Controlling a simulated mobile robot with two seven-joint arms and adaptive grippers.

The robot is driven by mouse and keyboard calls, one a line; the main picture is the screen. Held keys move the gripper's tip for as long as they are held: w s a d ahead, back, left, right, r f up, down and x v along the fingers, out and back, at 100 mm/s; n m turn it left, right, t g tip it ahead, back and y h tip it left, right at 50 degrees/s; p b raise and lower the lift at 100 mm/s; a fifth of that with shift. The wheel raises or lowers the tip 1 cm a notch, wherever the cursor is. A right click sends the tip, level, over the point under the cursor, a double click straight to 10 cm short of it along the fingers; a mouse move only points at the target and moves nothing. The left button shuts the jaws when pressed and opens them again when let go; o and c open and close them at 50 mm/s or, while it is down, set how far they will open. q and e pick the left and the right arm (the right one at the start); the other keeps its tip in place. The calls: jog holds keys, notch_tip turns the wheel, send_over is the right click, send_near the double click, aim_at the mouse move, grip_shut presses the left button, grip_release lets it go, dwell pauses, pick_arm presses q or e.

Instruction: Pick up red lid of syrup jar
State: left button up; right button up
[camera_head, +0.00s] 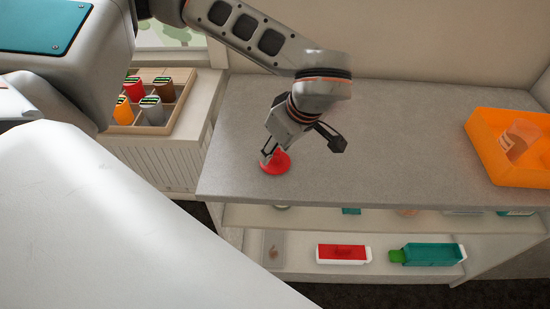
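A round red lid (280,166) lies on the grey countertop (400,130) toward its left front. My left gripper (268,153) reaches down from above, with its fingertips at the lid's upper left edge. The fingers partly cover the lid. Whether they touch or grip it is too small to tell. The syrup jar is not clearly seen. My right gripper is not in view.
An orange bin (484,150) with a clear cup (518,138) stands at the right of the counter. A wooden rack (181,107) of coloured containers is at the left. Red (342,253) and teal (432,254) boxes lie on the lower shelf. The counter's middle is clear.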

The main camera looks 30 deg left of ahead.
pick_arm(q)
jog(key=c, duration=1)
jog(key=shift+r, duration=0.1)
